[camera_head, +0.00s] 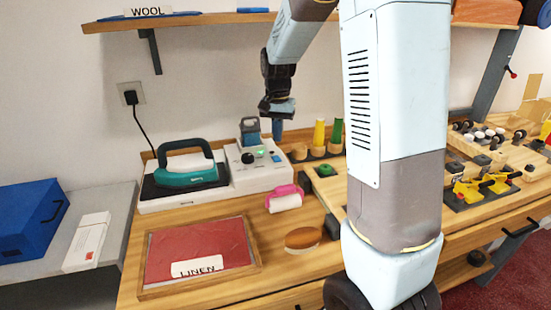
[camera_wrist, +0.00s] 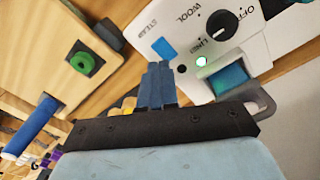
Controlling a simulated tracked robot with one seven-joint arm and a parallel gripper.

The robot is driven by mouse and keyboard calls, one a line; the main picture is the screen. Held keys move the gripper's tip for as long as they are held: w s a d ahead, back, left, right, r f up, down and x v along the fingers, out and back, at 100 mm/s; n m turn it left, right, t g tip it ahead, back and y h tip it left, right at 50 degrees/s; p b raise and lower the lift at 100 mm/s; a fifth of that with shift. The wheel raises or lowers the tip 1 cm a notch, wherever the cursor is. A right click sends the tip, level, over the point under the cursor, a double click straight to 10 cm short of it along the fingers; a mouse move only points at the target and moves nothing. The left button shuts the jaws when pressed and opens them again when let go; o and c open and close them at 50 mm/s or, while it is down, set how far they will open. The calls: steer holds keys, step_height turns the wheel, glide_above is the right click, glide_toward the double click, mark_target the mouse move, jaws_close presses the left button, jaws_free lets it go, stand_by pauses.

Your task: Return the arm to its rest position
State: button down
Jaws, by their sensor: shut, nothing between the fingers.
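My gripper (camera_head: 277,128) hangs above the counter in the head view, pointing down just beside the white control box (camera_head: 262,172). In the wrist view its blue fingers (camera_wrist: 158,82) are together with nothing between them. The control box also shows in the wrist view (camera_wrist: 222,58), with a black knob, labels reading OFF, WOOL, LINEN and STEAM, a blue button and a lit green lamp. My arm reaches up and across the middle of the head view and hides part of the counter behind it.
A teal iron (camera_head: 187,174) rests on its stand at the left. A framed red cloth (camera_head: 200,243) with a LINEN label lies in front. A pink-handled roller (camera_head: 285,198) and a brush (camera_head: 303,239) lie nearby. A wall shelf (camera_head: 200,20) runs above.

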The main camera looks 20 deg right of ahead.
steer(key=s+r+n+t, duration=0.3)
steer(key=s+r, duration=0.7)
steer(key=s, duration=0.2)
steer(key=s+r+n+t, duration=0.1)
steer(key=s, duration=0.7)
steer(key=s+r+n+t, duration=0.1)
steer(key=s+r+n, duration=0.1)
steer(key=s, duration=0.6)
steer(key=shift+s+d+r+t, duration=0.15)
steer(key=shift+d+r+t, duration=0.05)
steer(key=shift+r+t, duration=0.1)
steer(key=w+n+g, duration=0.4)
steer(key=w+n, duration=0.5)
steer(key=w, duration=0.6)
steer(key=w+f+n+g, duration=0.3)
steer(key=w+f+n, duration=0.6)
steer(key=w, duration=0.5)
steer(key=shift+w+d+f, duration=0.2)
steer(key=shift+f, duration=0.5)
